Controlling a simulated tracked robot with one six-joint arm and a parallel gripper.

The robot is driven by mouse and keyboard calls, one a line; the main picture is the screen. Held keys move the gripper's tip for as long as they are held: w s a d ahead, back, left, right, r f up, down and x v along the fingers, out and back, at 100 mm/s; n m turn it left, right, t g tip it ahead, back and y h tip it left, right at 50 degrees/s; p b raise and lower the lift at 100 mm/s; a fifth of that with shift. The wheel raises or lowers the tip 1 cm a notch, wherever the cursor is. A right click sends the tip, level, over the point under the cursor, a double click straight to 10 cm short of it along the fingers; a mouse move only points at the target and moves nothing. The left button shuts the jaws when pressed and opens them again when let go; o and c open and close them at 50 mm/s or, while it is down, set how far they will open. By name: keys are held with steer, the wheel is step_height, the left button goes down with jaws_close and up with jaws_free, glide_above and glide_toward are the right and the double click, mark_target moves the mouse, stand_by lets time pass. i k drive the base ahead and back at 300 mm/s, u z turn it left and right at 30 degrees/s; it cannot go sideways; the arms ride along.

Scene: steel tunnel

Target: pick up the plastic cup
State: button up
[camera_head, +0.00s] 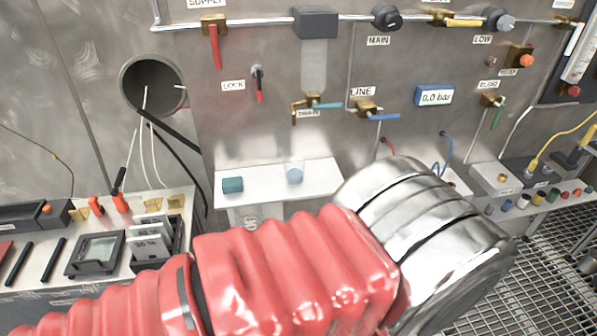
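A small, clear, pale bluish plastic cup (294,172) stands on the white shelf (265,190) below the drain valve. My arm reaches across the lower part of the head view with its red ribbed sleeve and chrome links, in front of and below the shelf. Its chrome end lies to the right of the cup. My gripper's fingers do not show; they are hidden behind the arm or out of view.
A teal block (232,185) sits on the shelf left of the cup. The brass drain valve (313,101) hangs above the cup. A left bench (45,288) holds tools and meters. A right ledge (513,205) carries coloured plugs. Metal grating (560,270) lies at lower right.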

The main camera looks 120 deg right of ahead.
mark_target(294, 167)
steer(key=k, duration=1.4)
steer(key=z, duration=0.3)
